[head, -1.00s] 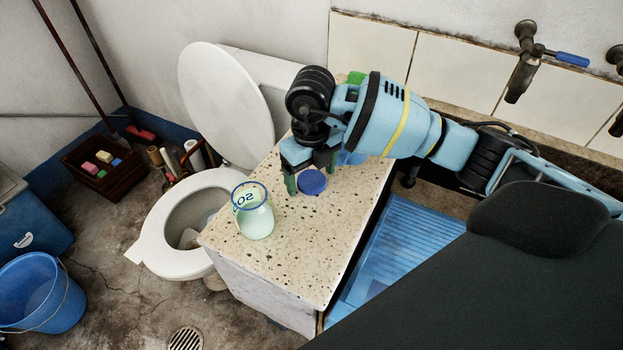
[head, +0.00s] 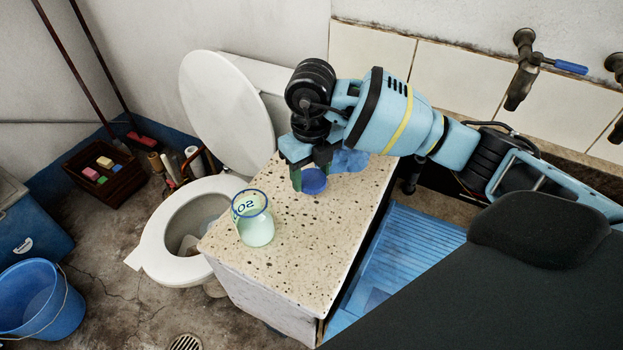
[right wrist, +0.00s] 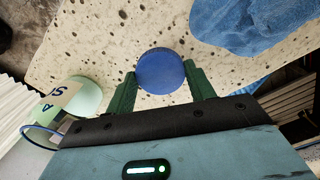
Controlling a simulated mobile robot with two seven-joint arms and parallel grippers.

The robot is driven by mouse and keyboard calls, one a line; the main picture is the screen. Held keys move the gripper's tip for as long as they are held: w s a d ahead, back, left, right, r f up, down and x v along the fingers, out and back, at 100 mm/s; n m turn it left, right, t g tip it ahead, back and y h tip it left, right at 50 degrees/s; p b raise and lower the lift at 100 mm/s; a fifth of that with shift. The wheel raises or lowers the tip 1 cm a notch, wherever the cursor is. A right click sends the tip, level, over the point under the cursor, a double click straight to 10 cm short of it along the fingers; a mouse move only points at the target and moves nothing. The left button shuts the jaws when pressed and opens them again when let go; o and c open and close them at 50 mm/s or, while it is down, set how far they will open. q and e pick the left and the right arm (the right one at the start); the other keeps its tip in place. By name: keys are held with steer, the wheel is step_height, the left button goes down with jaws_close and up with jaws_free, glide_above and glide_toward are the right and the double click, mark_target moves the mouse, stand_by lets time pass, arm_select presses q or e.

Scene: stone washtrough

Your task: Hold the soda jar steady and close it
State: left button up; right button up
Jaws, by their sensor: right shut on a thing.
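The soda jar (head: 256,228) is a pale green see-through jar with a blue rim and dark lettering. It stands upright and open on the speckled stone top. It also shows at the left of the right wrist view (right wrist: 88,96). A round blue lid (head: 314,181) is to the right of the jar, apart from it. My right gripper (head: 311,179) is shut on the lid, with one green finger on each side, as the right wrist view shows (right wrist: 164,82). I cannot tell whether the lid touches the stone. My left gripper is not in view.
A crumpled blue cloth (head: 350,161) lies behind the lid. The speckled stone top (head: 310,255) is clear in front. A toilet (head: 160,235) stands left of it, and a blue ribbed washboard basin (head: 405,245) lies to the right. Taps (head: 522,75) hang on the wall.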

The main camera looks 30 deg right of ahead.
mark_target(311, 178)
step_height(311, 178, up, 8)
steer(key=shift+f, duration=0.25)
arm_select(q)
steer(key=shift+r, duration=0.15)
